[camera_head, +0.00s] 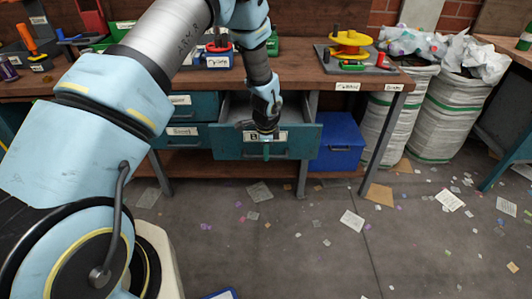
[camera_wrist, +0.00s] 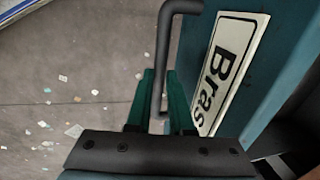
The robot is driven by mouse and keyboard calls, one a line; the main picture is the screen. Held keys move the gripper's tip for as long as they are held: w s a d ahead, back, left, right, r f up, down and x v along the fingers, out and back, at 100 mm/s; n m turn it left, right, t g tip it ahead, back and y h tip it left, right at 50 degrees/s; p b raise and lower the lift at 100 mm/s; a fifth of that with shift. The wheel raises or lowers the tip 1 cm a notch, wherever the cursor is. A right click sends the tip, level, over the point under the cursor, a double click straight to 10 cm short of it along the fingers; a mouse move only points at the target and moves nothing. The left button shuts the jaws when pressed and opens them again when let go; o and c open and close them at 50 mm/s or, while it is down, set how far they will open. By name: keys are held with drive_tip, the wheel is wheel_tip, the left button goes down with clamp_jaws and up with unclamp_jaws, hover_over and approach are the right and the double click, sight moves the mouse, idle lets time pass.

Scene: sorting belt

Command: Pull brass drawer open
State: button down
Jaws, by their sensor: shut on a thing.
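The brass drawer (camera_head: 226,146) is teal and stands pulled out from under the workbench, with its open inside showing behind the front. Its white label reads "Bras" in the wrist view (camera_wrist: 228,65), the rest cut off or hidden. My gripper (camera_head: 266,148) is at the middle of the drawer front and covers part of the label. In the wrist view the green fingers of my gripper (camera_wrist: 160,100) are closed around the dark bar handle (camera_wrist: 166,45). The handle is mostly hidden behind my gripper in the head view.
Other labelled teal drawers (camera_head: 182,136) are shut at the left. A blue box (camera_head: 341,142) stands right of the open drawer, under the workbench (camera_head: 310,83). White sacks (camera_head: 435,115) stand farther right.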

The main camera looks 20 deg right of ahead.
drive_tip(key=c, duration=0.8)
unclamp_jaws()
drive_tip(key=shift+r, duration=0.1)
drive_tip(key=r, duration=0.3)
drive_tip(key=s+r+b, duration=0.1)
drive_tip(key=r, duration=0.3)
drive_tip(key=a+r, duration=0.1)
drive_tip(key=r, duration=0.2)
drive_tip(key=shift+s+r, duration=0.2)
drive_tip(key=shift+s, duration=0.15)
